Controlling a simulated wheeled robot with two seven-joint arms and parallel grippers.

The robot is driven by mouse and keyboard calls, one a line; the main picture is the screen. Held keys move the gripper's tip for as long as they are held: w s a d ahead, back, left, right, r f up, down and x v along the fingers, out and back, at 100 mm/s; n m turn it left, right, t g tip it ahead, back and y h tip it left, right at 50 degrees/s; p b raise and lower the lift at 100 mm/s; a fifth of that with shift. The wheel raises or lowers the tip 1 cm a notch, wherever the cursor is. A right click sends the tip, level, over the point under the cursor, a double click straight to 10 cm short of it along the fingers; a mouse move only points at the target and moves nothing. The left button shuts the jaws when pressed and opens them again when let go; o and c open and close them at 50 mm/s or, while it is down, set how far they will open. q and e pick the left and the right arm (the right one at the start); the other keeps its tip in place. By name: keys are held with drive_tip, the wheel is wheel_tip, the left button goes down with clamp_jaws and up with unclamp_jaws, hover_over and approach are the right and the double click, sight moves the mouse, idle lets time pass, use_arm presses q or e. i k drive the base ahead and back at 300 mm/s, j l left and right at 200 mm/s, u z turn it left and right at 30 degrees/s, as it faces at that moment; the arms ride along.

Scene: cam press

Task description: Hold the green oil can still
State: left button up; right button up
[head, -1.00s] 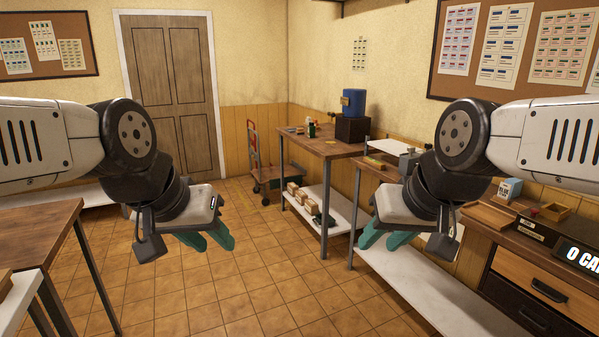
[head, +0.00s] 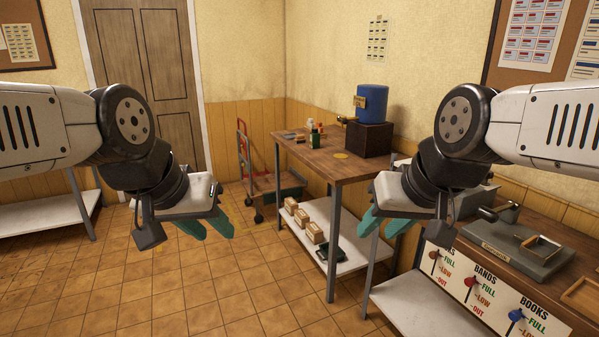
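A small dark green can (head: 314,141) stands among small items on the wooden table at the back centre. It is small in the picture, and I cannot make out a spout or handle. My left gripper (head: 208,229) hangs over the floor at left of centre, its teal fingers apart and empty. My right gripper (head: 385,222) hangs in front of the back table's right side, its fingers apart and empty. Both are well short of the green can in the head view.
A blue keg (head: 371,103) stands on a dark box on the back table (head: 325,163). Its lower shelf holds cardboard boxes (head: 304,221) and a dark green object (head: 329,252). A hand truck (head: 243,160) stands left. A bench with a press-like device (head: 515,247) is at right. Tiled floor ahead is open.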

sight(314, 140)
drive_tip(key=i, duration=2.3)
